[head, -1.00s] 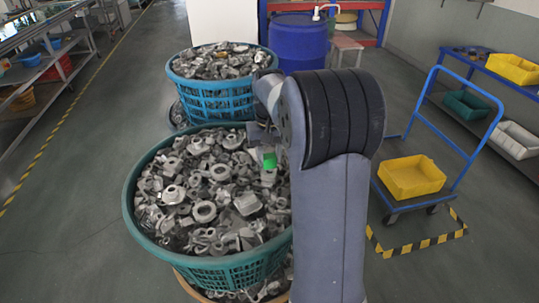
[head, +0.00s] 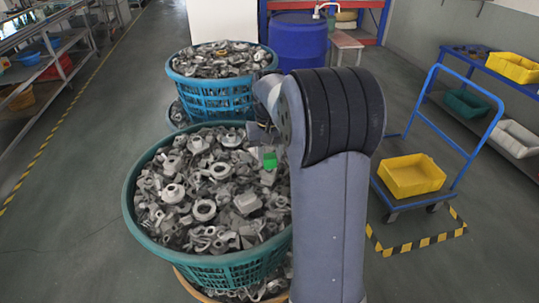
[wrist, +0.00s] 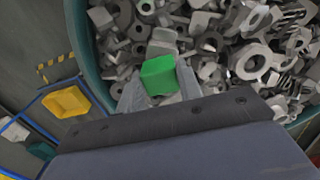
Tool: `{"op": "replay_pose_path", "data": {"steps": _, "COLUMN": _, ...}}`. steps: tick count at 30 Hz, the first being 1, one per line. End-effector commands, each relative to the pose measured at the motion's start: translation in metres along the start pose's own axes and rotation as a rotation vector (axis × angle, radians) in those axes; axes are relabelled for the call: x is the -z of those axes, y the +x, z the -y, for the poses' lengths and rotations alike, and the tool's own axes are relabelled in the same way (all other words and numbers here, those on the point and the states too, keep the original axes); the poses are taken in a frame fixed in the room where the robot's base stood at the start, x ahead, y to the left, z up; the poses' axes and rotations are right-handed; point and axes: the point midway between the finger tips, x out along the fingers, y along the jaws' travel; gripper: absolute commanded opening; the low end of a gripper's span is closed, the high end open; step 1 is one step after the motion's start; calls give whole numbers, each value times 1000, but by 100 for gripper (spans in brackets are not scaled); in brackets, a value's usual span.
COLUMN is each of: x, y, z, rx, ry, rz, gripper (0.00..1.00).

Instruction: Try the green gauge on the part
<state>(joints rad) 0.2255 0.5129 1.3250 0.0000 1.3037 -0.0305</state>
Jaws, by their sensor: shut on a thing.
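The green gauge (head: 270,160) is a small bright green block above the near basket of metal parts, beside my arm. In the wrist view the green gauge (wrist: 158,75) sits between the fingers of my gripper (wrist: 160,95), which is shut on it. A grey metal part (wrist: 162,45) lies just beyond the gauge in the wrist view. I cannot tell whether the gauge touches it. My arm hides most of the gripper in the head view.
The near teal basket (head: 134,212) is heaped with loose grey castings. A second blue basket (head: 215,98) stands behind it, with a blue drum (head: 298,42) beyond. A blue trolley with a yellow bin (head: 411,176) stands to the right. The floor at left is clear.

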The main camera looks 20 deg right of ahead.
Motion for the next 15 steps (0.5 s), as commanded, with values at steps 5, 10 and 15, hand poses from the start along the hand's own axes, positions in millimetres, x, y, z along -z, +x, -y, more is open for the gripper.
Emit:
{"op": "replay_pose_path", "data": {"steps": 5, "x": 0, "y": 3, "z": 0, "rx": 0, "ry": 0, "rz": 0, "gripper": 11}}
{"op": "replay_pose_path", "data": {"steps": 10, "x": 0, "y": 6, "z": 0, "rx": 0, "ry": 0, "rz": 0, "gripper": 11}}
{"op": "replay_pose_path", "data": {"steps": 15, "x": 0, "y": 8, "z": 0, "rx": 0, "ry": 0, "rz": 0, "gripper": 11}}
